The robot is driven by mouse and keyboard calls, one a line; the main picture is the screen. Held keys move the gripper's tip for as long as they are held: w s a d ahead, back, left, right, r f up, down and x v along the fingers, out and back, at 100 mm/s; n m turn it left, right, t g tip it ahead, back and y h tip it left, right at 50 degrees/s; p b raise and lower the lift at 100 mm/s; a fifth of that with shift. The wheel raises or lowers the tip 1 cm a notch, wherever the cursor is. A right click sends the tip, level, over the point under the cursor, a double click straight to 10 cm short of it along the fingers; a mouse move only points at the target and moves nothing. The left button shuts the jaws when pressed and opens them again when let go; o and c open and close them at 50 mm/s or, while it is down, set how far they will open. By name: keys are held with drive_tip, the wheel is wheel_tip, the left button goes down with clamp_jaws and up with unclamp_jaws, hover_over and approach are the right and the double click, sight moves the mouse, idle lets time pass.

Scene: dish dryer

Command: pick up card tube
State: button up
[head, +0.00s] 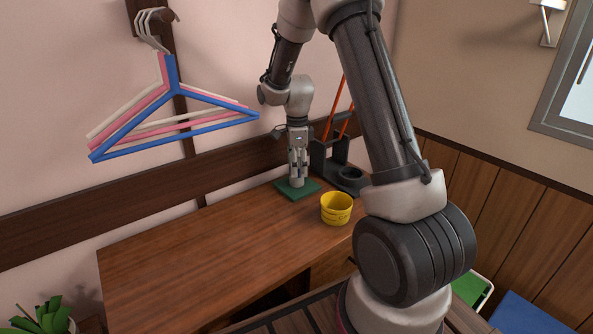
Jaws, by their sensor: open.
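My gripper (298,170) points down over a small green mat (309,191) near the back edge of the wooden table. It is open. A short pale upright piece (297,183) shows right at and below the fingertips, over the mat. It may be the card tube, but it is too small to be sure. The fingers hide its upper part, and I cannot tell whether they touch it.
A yellow pot (336,212) stands right of the mat. A dark holder (345,177) with orange sticks is behind it. Coloured hangers (172,88) hang on the wall at left. The left of the wooden table (190,255) is clear.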

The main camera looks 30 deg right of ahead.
drive_tip(key=c, duration=0.8)
